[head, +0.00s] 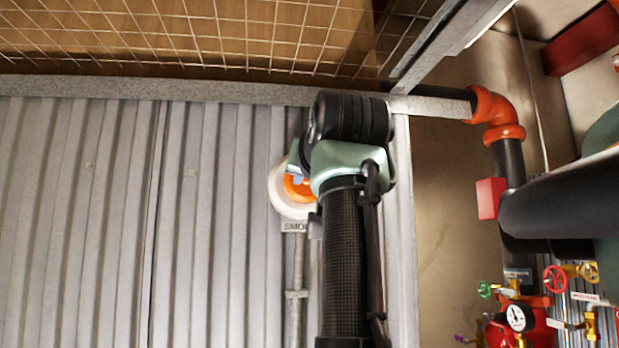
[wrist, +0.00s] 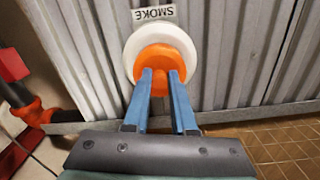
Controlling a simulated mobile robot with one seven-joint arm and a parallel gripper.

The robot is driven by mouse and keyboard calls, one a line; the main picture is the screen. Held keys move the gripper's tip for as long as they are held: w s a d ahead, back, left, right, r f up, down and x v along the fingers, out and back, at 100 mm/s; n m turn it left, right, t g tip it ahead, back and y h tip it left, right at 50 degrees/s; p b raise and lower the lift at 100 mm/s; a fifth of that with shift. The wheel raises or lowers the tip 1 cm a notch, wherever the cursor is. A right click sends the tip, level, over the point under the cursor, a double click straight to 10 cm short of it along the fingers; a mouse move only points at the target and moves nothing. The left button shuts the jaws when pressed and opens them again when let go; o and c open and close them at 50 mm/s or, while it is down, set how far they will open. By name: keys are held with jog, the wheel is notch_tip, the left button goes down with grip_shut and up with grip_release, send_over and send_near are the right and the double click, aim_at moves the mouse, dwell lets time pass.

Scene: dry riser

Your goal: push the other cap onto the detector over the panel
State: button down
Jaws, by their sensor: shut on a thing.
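The detector (head: 281,204) is a white round disc on the corrugated metal panel (head: 80,210), with a label reading SMOKE beside it. In the wrist view the white detector (wrist: 132,55) shows as a ring around the orange cap (wrist: 160,58). The cap lies over the middle of the detector; whether it is fully seated I cannot tell. My gripper (wrist: 160,78) has its two blue fingers closed on the near part of the cap. In the head view my arm hides most of the gripper and the right side of the detector; a piece of orange cap (head: 297,188) shows.
A conduit (head: 296,270) runs from the detector along the panel. A wire mesh (head: 200,35) lies beyond the panel's edge beam. Right of the panel are a pipe with an orange elbow (head: 497,110), a red box (head: 489,198), and valves with a gauge (head: 516,317).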

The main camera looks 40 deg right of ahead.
jog(key=c, duration=0.6)
grip_release()
jog(key=shift+c, duration=0.2)
jog(key=b+v, duration=0.8)
jog(key=v, duration=0.5)
jog(key=shift+w, duration=0.1)
